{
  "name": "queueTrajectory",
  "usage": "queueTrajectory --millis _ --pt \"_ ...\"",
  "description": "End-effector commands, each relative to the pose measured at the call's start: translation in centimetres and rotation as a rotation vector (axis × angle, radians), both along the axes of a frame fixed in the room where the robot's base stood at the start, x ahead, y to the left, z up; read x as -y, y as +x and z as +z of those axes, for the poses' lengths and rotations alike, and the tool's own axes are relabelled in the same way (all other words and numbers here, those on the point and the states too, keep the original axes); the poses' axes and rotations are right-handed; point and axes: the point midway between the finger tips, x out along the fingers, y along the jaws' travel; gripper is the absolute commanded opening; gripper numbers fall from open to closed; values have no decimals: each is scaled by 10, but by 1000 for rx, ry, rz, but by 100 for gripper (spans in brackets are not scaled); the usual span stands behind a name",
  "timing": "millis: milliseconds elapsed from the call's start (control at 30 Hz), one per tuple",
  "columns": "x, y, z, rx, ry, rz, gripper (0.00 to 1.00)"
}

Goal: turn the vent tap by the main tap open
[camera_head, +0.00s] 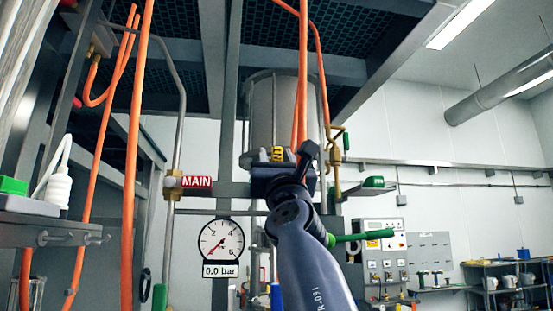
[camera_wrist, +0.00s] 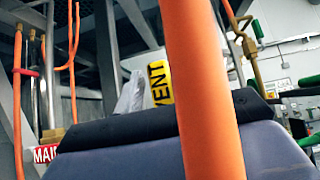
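The yellow VENT tag (camera_head: 277,154) shows just above my gripper (camera_head: 283,178) in the head view. In the wrist view the tag (camera_wrist: 159,82) stands close beyond my gripper's dark body, partly behind an orange hose. The vent tap's handle cannot be made out; my gripper and the hose cover that spot. The red MAIN label (camera_head: 196,182) is left of my gripper, beside the brass main tap (camera_head: 172,186). The label also shows at lower left in the wrist view (camera_wrist: 46,154). My fingertips are hidden, so their opening and any contact cannot be told.
An orange hose (camera_head: 301,85) hangs right by my wrist and crosses the wrist view (camera_wrist: 202,95). A round gauge (camera_head: 221,240) reads 0.0 bar. A brass pipe (camera_head: 337,165) with a green handle (camera_head: 346,141) stands to the right. Steel frame posts and more hoses crowd the left.

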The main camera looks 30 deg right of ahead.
Motion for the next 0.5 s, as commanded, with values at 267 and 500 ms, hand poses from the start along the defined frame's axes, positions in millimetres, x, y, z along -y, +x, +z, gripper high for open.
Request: queueTrajectory --millis 267,500 --pt "0 0 0 0 1 1 42" --pt "-3 -12 -15 1 1 1 42"
